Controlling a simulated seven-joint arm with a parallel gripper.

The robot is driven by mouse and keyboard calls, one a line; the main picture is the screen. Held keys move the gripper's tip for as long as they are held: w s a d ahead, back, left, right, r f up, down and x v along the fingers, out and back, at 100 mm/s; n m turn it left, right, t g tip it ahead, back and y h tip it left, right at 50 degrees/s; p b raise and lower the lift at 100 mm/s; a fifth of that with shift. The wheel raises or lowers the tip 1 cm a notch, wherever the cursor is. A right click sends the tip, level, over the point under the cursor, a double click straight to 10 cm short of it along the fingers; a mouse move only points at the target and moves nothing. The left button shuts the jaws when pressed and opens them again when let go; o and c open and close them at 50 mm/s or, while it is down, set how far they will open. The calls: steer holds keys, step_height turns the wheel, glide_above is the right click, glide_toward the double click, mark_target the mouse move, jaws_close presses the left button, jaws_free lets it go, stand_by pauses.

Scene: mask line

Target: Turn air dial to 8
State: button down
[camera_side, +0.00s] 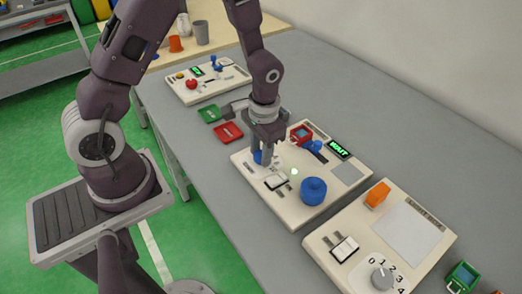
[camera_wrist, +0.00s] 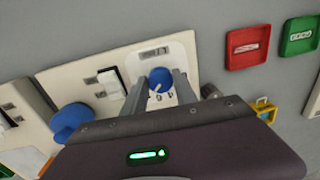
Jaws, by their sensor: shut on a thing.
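A blue dial knob (camera_wrist: 160,78) sits on a white plate with printed numerals, which are too small to read surely. A pale mark shows on the knob's lower part in the wrist view; I cannot tell its exact setting. My gripper (camera_wrist: 164,84) points down with its fingers on either side of the knob, shut on it. In the side view my gripper (camera_side: 266,160) is at the left end of the middle panel (camera_side: 246,170), and the blue knob (camera_side: 257,157) is partly hidden behind a finger.
Beside the dial are a white rocker switch (camera_side: 276,182) and a large blue round part (camera_side: 313,190). A red block (camera_side: 301,133) and a lit display (camera_side: 338,149) are behind. Red (camera_side: 228,132) and green trays (camera_side: 209,113) lie left. A grey numbered dial (camera_side: 382,278) is on the near panel.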

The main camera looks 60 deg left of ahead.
steer(key=c, duration=1)
jaws_free()
steer(key=shift+o, duration=0.2)
steer(key=r, duration=0.7)
steer(key=shift+d, duration=0.3)
steer(key=shift+r, duration=0.1)
step_height(320, 180, up, 6)
steer(key=f+t, duration=0.1)
glide_above(259, 160)
steer(key=s+r+t, duration=0.2)
steer(key=s+r, duration=0.4)
steer(key=r, duration=0.3)
steer(key=s+d+r+t, duration=0.2)
steer(key=s+r, duration=0.2)
steer(key=s, duration=0.5)
steer(key=shift+r+t+h, duration=0.25)
steer(key=shift+t+h, duration=0.05)
steer(key=shift+h, duration=0.1)
